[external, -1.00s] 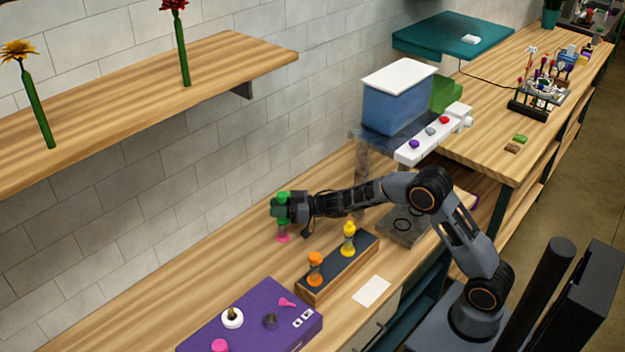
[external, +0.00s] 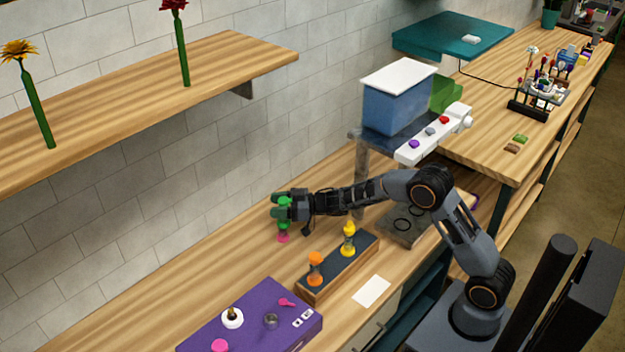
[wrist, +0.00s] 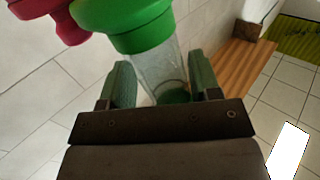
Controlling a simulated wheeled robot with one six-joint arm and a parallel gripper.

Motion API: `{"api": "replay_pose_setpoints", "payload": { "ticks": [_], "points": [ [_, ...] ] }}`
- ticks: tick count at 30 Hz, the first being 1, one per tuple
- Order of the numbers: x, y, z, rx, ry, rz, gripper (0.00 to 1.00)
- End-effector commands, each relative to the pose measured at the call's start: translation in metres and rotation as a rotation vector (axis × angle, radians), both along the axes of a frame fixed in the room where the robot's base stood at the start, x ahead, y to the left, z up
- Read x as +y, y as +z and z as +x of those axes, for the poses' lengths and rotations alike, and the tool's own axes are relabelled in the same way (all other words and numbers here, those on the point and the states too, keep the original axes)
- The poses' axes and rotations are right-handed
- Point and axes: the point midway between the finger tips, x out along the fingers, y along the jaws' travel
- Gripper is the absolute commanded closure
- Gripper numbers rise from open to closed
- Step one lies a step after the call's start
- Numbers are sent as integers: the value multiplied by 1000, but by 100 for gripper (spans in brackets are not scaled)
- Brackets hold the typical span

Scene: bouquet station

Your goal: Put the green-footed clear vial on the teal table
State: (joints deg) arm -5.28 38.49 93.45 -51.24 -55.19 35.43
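The clear vial (wrist: 155,72) has a large green end (wrist: 140,28) and a smaller green end in the wrist view. My gripper (wrist: 165,78) has one teal finger on each side of its clear tube. Any thin gap between fingers and tube is too small to tell. In the external view my gripper (external: 281,207) is around the vial, low over the wooden counter near the tiled wall. The vial's lower end is partly hidden, with pink at or below it. The teal table (external: 430,40) is far off at the back right.
A block (external: 337,268) holding an orange and a yellow vial is just right of my gripper. A purple box (external: 255,325) stands in front. A blue bin (external: 397,103) and white button panel (external: 433,135) lie toward the teal table. A shelf with flowers (external: 130,100) hangs at left.

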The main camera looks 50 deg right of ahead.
Motion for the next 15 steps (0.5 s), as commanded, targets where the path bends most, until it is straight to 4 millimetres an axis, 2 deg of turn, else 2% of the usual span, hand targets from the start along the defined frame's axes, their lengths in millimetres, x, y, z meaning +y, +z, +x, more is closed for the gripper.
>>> {"api": "replay_pose_setpoints", "payload": {
  "ticks": [6, 15],
  "points": [
    [-35, -3, -32, 0, -5, 0, 43],
    [-70, -2, -69, 0, -4, 0, 43]
  ]
}}
